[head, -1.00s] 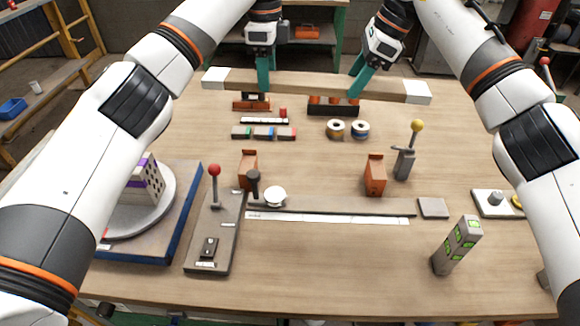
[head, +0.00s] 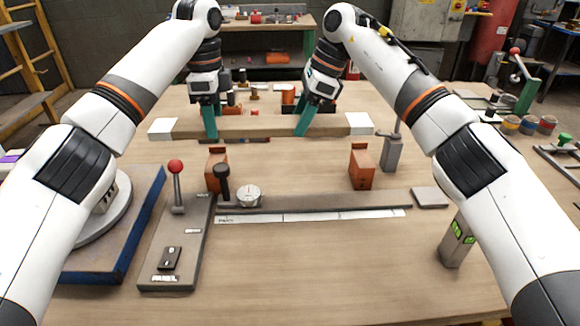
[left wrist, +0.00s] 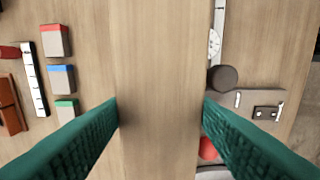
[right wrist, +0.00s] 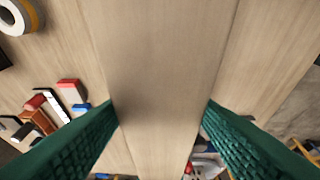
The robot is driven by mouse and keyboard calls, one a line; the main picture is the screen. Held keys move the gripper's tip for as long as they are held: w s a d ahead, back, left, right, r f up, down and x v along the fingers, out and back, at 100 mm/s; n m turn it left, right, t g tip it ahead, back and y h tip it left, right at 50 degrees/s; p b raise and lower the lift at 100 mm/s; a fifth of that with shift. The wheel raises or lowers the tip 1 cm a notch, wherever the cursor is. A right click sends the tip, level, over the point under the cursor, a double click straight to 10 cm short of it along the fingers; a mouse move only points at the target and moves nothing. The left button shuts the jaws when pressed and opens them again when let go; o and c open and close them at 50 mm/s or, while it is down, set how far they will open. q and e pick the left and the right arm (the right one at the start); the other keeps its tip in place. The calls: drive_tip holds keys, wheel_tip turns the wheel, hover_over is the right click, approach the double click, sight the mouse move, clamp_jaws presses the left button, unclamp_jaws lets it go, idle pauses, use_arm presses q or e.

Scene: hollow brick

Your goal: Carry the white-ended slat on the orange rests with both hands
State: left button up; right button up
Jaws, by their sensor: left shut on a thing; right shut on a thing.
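The white-ended slat (head: 262,127) is a pale wooden bar, held roughly level across the table in the head view. Its white ends show at left and right. My left gripper (head: 211,132) is shut on the slat left of its middle. My right gripper (head: 302,130) is shut on it right of the middle. The slat also runs between the green fingers in the left wrist view (left wrist: 158,80) and the right wrist view (right wrist: 170,70). Two orange rests, left (head: 214,170) and right (head: 362,168), stand nearer than the slat, which is apart from them.
A grey rail with a white scale (head: 310,215) lies in front of the rests. A red-knobbed lever plate (head: 178,245) stands left, beside a blue-edged board (head: 120,225) with a turntable. A grey post (head: 393,152) is close right of the right rest. The front middle is clear.

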idle(0.3)
